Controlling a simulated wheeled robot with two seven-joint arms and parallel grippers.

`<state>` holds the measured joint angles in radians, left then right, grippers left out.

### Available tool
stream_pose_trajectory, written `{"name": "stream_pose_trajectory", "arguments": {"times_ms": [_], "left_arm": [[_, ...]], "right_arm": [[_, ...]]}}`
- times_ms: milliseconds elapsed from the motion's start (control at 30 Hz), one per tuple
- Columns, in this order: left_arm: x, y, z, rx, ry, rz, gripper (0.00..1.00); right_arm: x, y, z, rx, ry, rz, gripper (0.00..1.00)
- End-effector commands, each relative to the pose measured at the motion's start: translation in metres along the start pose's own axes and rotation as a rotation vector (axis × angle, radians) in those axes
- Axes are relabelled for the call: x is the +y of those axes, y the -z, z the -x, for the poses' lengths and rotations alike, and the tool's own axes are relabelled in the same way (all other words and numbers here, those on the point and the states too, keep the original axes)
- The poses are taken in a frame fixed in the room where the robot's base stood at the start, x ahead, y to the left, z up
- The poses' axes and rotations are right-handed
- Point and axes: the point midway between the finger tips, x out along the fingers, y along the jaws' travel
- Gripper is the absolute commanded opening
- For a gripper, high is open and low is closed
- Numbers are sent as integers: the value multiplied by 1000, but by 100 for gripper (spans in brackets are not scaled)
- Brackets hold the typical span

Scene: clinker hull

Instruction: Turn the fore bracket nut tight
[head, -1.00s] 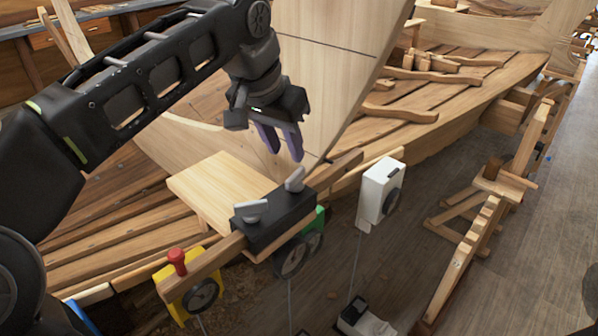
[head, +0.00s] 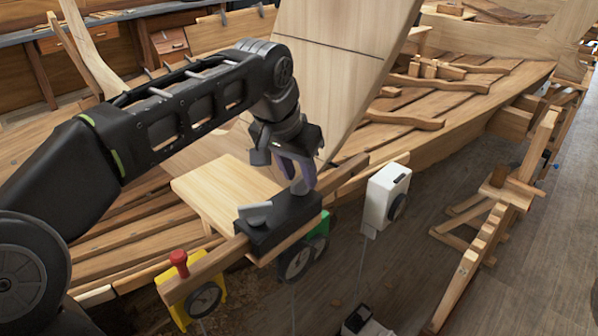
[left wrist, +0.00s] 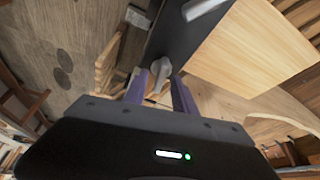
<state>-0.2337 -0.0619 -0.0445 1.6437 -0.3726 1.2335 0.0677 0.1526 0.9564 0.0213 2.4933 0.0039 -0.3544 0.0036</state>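A black bracket block (head: 285,224) sits on a wooden rail and carries two grey wing nuts. One wing nut (head: 255,213) is at its near-left end. The other wing nut (head: 300,187) is at its far-right end; the frames do not label which is fore. My left gripper (head: 297,176) points down over the far-right nut, its purple fingers apart on either side of it. In the left wrist view that nut (left wrist: 161,70) shows between the fingertips, with no clear grip on it. My right gripper is not in view.
A pale board (head: 222,190) lies behind the bracket. A yellow device with a red knob (head: 179,262) and a white box (head: 386,195) hang along the rail, with a green device (head: 319,232) below the bracket. A tall plank (head: 345,60) rises behind the gripper.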

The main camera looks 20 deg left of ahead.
Motion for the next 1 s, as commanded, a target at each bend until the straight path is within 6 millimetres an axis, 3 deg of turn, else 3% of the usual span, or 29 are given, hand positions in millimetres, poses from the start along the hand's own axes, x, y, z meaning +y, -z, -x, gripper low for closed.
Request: {"name": "stream_pose_trajectory", "arguments": {"times_ms": [267, 633, 1000], "left_arm": [[0, 0, -1, 1, 0, 0, 31], [0, 0, -1, 1, 0, 0, 1], [0, 0, -1, 1, 0, 0, 0]], "right_arm": [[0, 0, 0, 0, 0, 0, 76], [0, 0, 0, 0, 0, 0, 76], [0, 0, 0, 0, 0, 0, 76]]}}
